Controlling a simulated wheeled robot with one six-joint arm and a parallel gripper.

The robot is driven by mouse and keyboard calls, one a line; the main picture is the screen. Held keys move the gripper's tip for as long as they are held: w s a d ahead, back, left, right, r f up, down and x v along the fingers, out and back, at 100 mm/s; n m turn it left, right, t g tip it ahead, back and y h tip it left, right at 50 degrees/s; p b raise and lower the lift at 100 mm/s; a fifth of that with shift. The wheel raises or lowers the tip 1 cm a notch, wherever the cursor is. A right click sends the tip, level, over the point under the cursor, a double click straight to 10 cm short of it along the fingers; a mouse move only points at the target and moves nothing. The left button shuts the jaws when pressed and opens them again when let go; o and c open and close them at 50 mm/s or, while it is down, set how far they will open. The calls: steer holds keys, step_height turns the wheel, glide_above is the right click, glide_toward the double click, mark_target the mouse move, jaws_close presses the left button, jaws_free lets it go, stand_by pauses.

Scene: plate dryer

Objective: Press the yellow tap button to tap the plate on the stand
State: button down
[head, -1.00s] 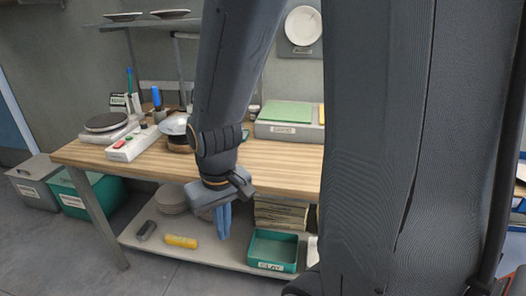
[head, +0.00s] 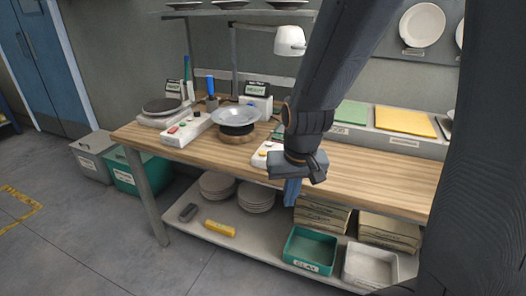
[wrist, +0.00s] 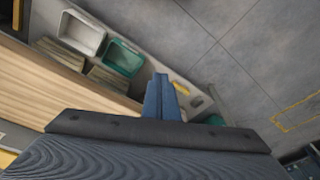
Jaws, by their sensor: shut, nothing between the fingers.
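A grey metal plate (head: 236,115) sits on a round wooden stand (head: 237,136) on the workbench. A white box (head: 259,158) with a small yellow button (head: 263,153) is to the right of the stand, partly hidden behind my wrist. My gripper (head: 291,194) is shut and empty, its blue fingers pointing down in front of the bench's front edge, to the right of the yellow button and apart from it. In the wrist view the shut fingers (wrist: 160,92) show over the floor and lower shelf; the button and plate cannot be made out there.
A white control box with red and green buttons (head: 188,131) and a hotplate (head: 162,108) are left of the stand. A lamp (head: 290,41) hangs above the bench. The lower shelf holds plates, a teal clay bin (head: 310,250) and a white bin (head: 370,265).

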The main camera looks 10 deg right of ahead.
steer(key=w+r+m+t+p, duration=0.2)
steer(key=w+r+m+t, duration=0.1)
steer(key=w, duration=1.1)
steer(key=w+r+m+t+p, duration=0.2)
steer(key=w+r+m+t, duration=0.2)
steer(key=w, duration=1)
steer(key=shift+r+p, duration=0.4)
steer(key=shift+r, duration=0.4)
steer(key=b, duration=0.5)
glide_above(263, 155)
steer(key=shift+f, duration=4.4)
steer(key=shift+f, duration=0.15)
steer(key=shift+f+b, duration=0.3)
steer(key=shift+b, duration=0.1)
steer(key=shift+f+b, duration=0.3)
steer(key=shift+f, duration=0.15)
steer(key=shift+r, duration=0.1)
steer(key=shift+r+p, duration=0.6)
steer(key=shift+r, duration=0.2)
